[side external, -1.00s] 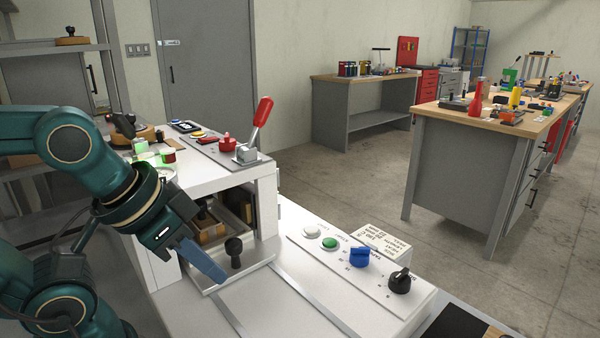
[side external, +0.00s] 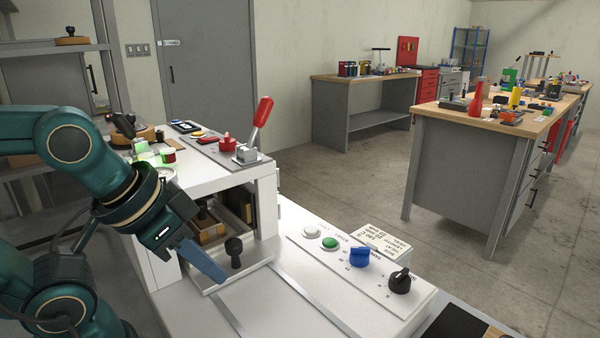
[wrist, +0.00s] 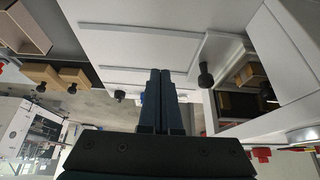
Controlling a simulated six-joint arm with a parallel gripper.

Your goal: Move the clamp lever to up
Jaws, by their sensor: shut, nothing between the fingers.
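The clamp lever (side external: 262,112) has a red grip and a metal base (side external: 247,154). It stands on the top right corner of the white machine and leans slightly right in the side view. My gripper (side external: 222,279) is shut and empty. It points down and to the right in front of the machine's opening, beside a black knob (side external: 234,248), well below and left of the lever. In the wrist view my closed fingers (wrist: 161,72) show in the middle. I cannot make out the clamp lever in the wrist view.
A red mushroom button (side external: 227,144) sits on the machine top near the lever. A sloped panel (side external: 330,262) carries white and green buttons, a blue knob (side external: 359,257) and a black knob (side external: 400,281). The white surface in front is clear. A workbench (side external: 455,170) stands far right.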

